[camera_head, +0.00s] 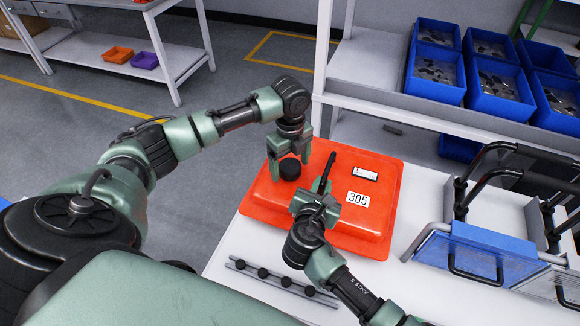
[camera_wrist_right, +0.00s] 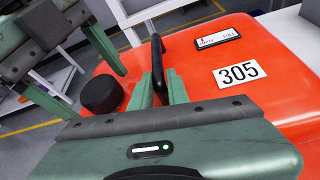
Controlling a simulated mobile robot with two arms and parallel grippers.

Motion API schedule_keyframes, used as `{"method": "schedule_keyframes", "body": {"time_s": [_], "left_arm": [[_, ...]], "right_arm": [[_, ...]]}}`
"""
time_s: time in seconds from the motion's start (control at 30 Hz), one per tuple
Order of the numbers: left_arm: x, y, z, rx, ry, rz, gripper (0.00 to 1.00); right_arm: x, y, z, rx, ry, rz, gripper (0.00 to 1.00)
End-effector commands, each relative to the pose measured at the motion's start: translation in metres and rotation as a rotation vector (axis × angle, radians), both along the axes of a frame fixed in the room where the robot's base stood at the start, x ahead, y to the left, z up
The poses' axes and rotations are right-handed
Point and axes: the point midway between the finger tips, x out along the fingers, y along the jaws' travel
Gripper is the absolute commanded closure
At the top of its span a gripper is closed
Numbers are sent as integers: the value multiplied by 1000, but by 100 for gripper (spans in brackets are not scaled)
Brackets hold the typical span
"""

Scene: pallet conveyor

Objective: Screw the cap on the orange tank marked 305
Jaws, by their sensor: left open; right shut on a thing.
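The orange tank (camera_head: 350,222) marked 305 (camera_head: 358,199) lies on the white table; its label also shows in the right wrist view (camera_wrist_right: 238,73). A black round cap (camera_head: 289,169) sits at the tank's back-left corner, seen also in the right wrist view (camera_wrist_right: 102,94). Whether it is seated on a thread cannot be told. My left gripper (camera_head: 289,163) is open, its fingers on either side of the cap, with no clear grip. My right gripper (camera_head: 322,186) is shut on the tank's black handle (camera_head: 328,162), which stands between its fingers in the right wrist view (camera_wrist_right: 158,65).
A metal rail (camera_head: 275,277) with several black knobs lies at the table's front left. A blue container with black tube handles (camera_head: 482,250) stands to the right. Blue bins (camera_head: 436,72) with parts fill the shelf behind. Clear table shows between tank and container.

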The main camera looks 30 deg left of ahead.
Motion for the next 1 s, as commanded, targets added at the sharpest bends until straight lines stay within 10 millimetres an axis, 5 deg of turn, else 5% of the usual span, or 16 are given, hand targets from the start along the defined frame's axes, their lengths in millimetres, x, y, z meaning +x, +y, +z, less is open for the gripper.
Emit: {"method": "schedule_keyframes", "body": {"time_s": [0.27,0.7,1.0], "left_arm": [[1,0,15,0,-2,0,18],[1,0,102,-1,-3,0,18],[0,0,120,0,1,0,18]], "right_arm": [[-1,0,-1,2,2,1,100],[-1,0,-1,2,2,1,100],[-1,0,-1,1,2,0,100]]}}
